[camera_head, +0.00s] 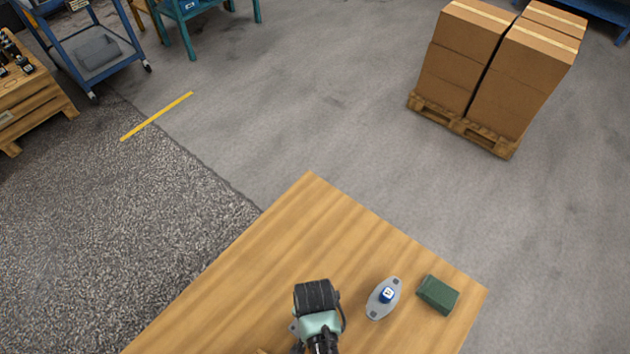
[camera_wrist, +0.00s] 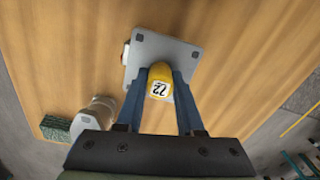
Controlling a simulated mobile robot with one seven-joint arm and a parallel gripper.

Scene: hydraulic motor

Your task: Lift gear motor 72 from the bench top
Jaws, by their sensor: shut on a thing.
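Gear motor 72 (camera_wrist: 158,88) shows in the wrist view as a yellow round part with a white label reading 72, over a grey square plate with dark corner holes. My gripper (camera_wrist: 160,76) has its two blue fingers closed on either side of the yellow part. In the head view my gripper and arm stand over the front of the wooden bench top (camera_head: 310,225) and hide most or all of this motor. I cannot tell whether the plate touches the wood.
A grey oval-flanged part with a blue labelled cap (camera_head: 387,294) stands to the right on the bench. A dark green block (camera_head: 438,294) lies beyond it near the bench's right edge. The far part of the bench is clear. Stacked cartons (camera_head: 500,65) stand on a floor pallet.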

